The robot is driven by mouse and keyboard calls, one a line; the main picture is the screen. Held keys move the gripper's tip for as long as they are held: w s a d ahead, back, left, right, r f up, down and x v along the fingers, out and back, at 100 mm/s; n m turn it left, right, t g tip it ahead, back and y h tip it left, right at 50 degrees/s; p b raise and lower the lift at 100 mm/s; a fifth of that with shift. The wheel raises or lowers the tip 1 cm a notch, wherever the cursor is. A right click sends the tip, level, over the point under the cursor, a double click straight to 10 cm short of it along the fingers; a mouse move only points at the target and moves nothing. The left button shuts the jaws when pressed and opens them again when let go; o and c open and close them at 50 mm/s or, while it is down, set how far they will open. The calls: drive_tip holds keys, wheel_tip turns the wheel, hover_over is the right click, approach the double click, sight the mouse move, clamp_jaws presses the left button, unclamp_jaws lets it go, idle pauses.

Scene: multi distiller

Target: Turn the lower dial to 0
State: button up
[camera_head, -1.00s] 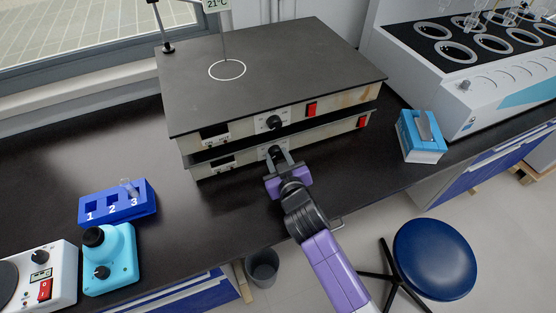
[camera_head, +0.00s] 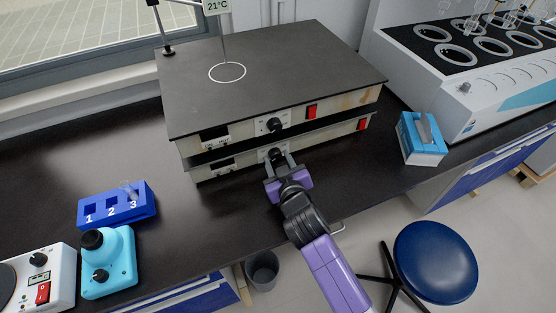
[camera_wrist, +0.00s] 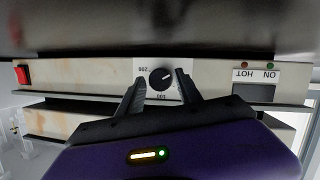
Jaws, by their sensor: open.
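Two flat hotplates are stacked on the bench. The lower hotplate (camera_head: 222,170) has a black lower dial (camera_head: 276,152) on its front panel, left of its red switch. My gripper (camera_head: 279,160) is in front of this dial, its jaws open. The wrist view is upside down; there the lower dial (camera_wrist: 162,77) shows between the tips of my gripper (camera_wrist: 160,84), with clearance at both sides. Its white mark points up and right in that view; "200" and "100" are legible around it. The upper hotplate (camera_head: 270,70) carries its own dial (camera_head: 274,125) just above.
A blue numbered rack (camera_head: 118,205) and a turquoise device (camera_head: 110,265) stand at left. A blue box (camera_head: 422,140) stands right of the hotplates. A large white heating unit (camera_head: 440,95) is at the back right. A blue stool (camera_head: 435,260) is on the floor.

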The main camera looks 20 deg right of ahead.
drive_tip(key=v, duration=0.7)
drive_tip(key=shift+s, duration=0.25)
wheel_tip(320, 180, up, 5)
drive_tip(key=a+t+y, duration=0.1)
drive_tip(key=a+t, duration=0.1)
drive_tip(key=s+d+r, duration=0.1)
drive_tip(key=s, duration=1.7)
drive_tip(key=s+d+r+m+g+y, duration=0.1)
drive_tip(key=s+d+r, duration=0.1)
drive_tip(key=s, duration=1.6)
drive_tip(key=shift+g, duration=0.3)
